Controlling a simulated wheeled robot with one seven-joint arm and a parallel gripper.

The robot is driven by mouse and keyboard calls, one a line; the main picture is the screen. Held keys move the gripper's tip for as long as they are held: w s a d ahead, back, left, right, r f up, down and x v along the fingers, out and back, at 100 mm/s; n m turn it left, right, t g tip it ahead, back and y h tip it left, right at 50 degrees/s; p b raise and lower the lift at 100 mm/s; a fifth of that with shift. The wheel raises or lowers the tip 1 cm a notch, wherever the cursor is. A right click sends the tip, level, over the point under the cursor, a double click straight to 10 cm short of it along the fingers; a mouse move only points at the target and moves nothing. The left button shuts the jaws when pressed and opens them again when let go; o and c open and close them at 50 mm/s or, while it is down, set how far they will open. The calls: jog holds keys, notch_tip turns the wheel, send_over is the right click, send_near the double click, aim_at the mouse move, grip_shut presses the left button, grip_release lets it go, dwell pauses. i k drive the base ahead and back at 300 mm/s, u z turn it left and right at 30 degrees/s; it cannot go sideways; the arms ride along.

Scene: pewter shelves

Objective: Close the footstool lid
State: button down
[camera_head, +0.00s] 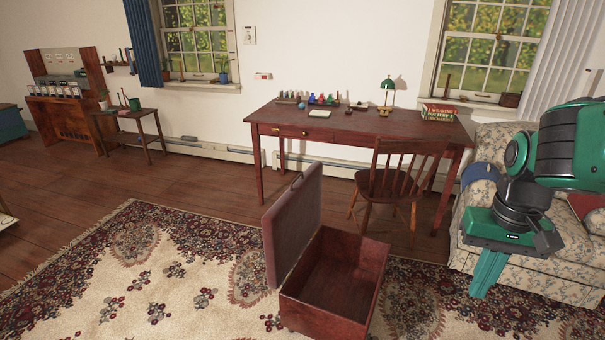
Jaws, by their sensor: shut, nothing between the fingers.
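The footstool is a dark red-brown box (328,310) on the patterned rug, at the bottom centre of the head view. Its lid (290,225) is open and stands almost upright along the box's left side, with a dark handle at its top edge. The inside of the box looks empty. My gripper (482,290) is at the right, in front of the floral armchair and well apart from the footstool. It points downward, and its green fingers are shut with nothing between them.
A wooden chair (396,185) and a desk (350,124) with small items stand behind the footstool. A floral armchair (480,150) is at the right, beside my arm. The rug (140,285) is clear left of the footstool.

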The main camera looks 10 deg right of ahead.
aim_at(289, 226)
jog(key=z, duration=0.15)
jog(key=i, duration=1.2)
jog(key=u, duration=0.3)
